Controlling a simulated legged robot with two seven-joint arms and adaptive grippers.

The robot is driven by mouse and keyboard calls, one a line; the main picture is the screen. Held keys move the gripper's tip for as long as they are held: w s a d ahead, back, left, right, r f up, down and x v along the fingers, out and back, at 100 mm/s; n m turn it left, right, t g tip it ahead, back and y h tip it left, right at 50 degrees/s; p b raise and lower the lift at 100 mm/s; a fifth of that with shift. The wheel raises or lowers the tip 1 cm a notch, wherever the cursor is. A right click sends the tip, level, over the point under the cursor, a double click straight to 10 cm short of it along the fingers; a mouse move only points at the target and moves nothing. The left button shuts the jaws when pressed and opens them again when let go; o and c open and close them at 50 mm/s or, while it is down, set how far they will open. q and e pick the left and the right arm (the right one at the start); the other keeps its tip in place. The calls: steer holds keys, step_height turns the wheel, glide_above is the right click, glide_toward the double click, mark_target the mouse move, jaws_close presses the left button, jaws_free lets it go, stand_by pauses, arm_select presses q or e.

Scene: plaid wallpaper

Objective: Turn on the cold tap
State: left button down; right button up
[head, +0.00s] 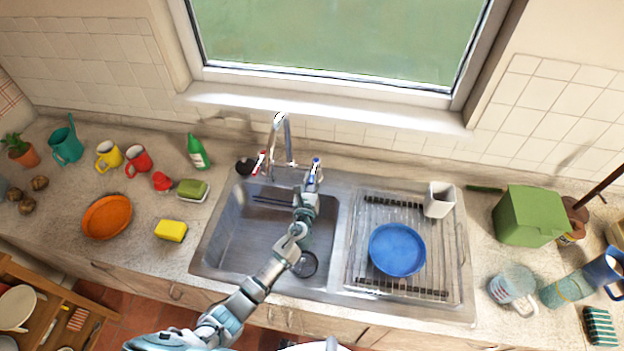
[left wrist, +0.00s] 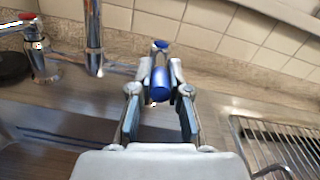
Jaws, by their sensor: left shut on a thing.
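The cold tap (head: 316,163) has a blue-marked handle and stands to the right of the spout (head: 281,130) behind the sink. My left gripper (head: 311,178) reaches over the sink basin to it. In the left wrist view my left gripper (left wrist: 160,72) is shut on the blue handle of the cold tap (left wrist: 160,84), which sits between its fingers. The red-marked hot tap (head: 262,162) is on the left of the spout and also shows in the left wrist view (left wrist: 40,50). I see no water stream. My right gripper is not in view.
The sink basin (head: 240,235) lies below my left arm. A blue plate (head: 397,250) and a white cup (head: 438,199) are on the drainer at the right. A green bottle (head: 197,152) and sponges stand left. The window sill (head: 330,110) is behind the taps.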

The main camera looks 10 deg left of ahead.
arm_select(q)
steer(key=d+n+y+b, duration=0.1)
steer(key=y, duration=0.1)
steer(key=d+n+y+b, duration=0.1)
steer(key=shift+w+f+g+y, duration=0.15)
steer(key=shift+g+y, duration=0.15)
steer(key=shift+y, duration=0.1)
steer(key=shift+d+n+y, duration=0.2)
steer(key=shift+n+y, duration=0.1)
steer(key=shift+n, duration=0.1)
steer(key=c, duration=1.1)
jaws_free()
steer(key=shift+a, duration=0.1)
steer(key=v, duration=1.2)
